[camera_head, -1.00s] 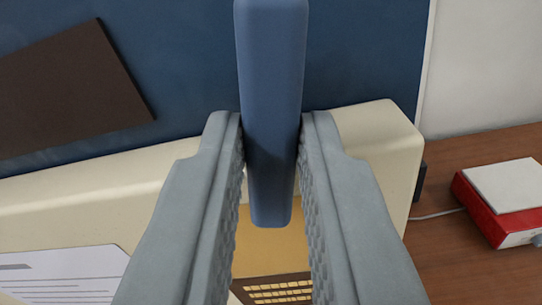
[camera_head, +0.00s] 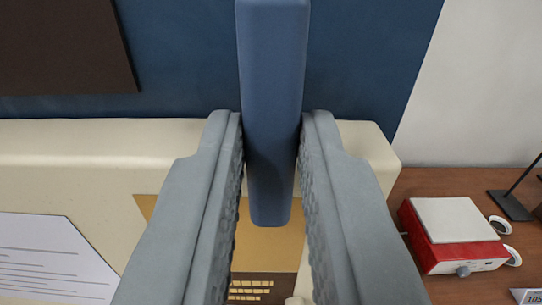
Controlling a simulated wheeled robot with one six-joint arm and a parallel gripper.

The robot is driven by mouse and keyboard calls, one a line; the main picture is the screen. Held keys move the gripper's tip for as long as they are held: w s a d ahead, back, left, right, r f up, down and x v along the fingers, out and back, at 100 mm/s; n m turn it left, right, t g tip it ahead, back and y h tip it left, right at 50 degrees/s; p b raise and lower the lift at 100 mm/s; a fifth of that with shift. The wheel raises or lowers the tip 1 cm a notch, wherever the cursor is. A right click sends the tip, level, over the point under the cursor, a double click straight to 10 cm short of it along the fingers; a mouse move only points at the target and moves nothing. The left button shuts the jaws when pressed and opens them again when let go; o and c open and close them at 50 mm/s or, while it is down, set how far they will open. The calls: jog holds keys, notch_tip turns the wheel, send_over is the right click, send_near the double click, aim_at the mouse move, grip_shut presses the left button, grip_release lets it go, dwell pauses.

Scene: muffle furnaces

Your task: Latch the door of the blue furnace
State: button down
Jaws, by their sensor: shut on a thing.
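My gripper (camera_head: 271,122) is shut on a blue bar-shaped handle (camera_head: 272,60), one finger on each side of it. A cream section (camera_head: 90,150) of the furnace lies below the blue face. I cannot see the latch catch or any door gap.
A red and white hotplate-like device (camera_head: 455,235) stands on the brown wooden surface at right, with a dark stand (camera_head: 512,205) behind it. A white printed sheet (camera_head: 45,255) and a tan panel (camera_head: 270,240) show below.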

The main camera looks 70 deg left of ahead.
jog(key=c, duration=1.4)
grip_release()
jog(key=shift+o, duration=0.2)
jog(key=v, duration=1.7)
jog(key=shift+d, duration=0.2)
jog(key=shift+s+f, duration=0.1)
jog(key=s+d+f+m+t+h, duration=0.3)
jog(key=s+d+f+m+h, duration=0.1)
jog(key=f, duration=0.8)
jog(key=s+d+f+m+t+h, duration=0.4)
jog(key=s+d+f+h, duration=0.3)
jog(key=s+d+f, duration=0.2)
jog(key=s+d+f+m+t+h, duration=0.3)
jog(key=d+f, duration=0.7)
jog(key=f, duration=0.7)
jog(key=s+m+h, duration=0.2)
jog(key=s, duration=0.2)
jog(key=shift+m+t+h, duration=0.3)
